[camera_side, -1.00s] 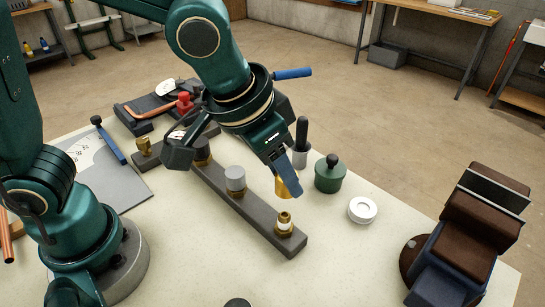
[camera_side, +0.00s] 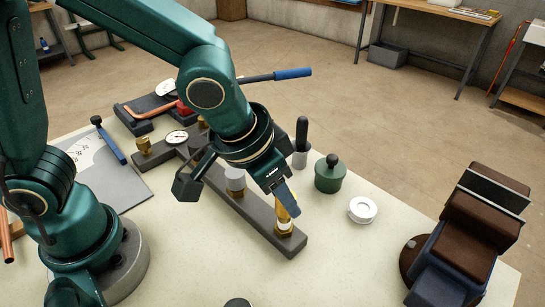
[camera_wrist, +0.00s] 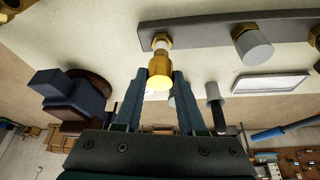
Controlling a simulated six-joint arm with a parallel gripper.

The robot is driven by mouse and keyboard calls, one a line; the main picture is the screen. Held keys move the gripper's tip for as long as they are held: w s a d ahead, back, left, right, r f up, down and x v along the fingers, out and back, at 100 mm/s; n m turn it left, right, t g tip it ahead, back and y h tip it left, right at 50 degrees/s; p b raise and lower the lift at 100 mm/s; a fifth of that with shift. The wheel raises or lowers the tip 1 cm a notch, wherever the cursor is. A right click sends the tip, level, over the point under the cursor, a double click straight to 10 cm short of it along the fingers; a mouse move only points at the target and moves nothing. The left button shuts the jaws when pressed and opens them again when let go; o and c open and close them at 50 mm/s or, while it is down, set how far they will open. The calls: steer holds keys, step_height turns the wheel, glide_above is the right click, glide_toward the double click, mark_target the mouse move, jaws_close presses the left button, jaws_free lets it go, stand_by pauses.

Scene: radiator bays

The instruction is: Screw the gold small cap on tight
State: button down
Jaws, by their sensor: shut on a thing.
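The gold small cap (camera_side: 283,215) is held between the two fingers of my gripper (camera_side: 286,205). My gripper is tilted and comes down over the near right end of the dark bar (camera_side: 257,219). A brass fitting (camera_side: 284,232) with a white threaded stub stands at that end, directly below the cap. In the wrist view the gold cap (camera_wrist: 160,70) sits between the fingertips (camera_wrist: 157,88), in line with the white stub (camera_wrist: 160,43). The cap is at or just over the stub's top; I cannot tell whether the threads have caught.
A grey cap (camera_side: 235,180) stands farther along the bar. A green lidded pot (camera_side: 329,176), a white ring (camera_side: 362,209) and a black-handled tool (camera_side: 301,143) stand to the right. A brown and blue padded object (camera_side: 463,238) is at the far right. The table's front is mostly clear.

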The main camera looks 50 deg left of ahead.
steer(key=shift+f, duration=1.1)
stand_by(0.8)
steer(key=shift+c, duration=2.1)
jaws_free()
steer(key=v, duration=0.5)
steer(key=shift+r, duration=0.1)
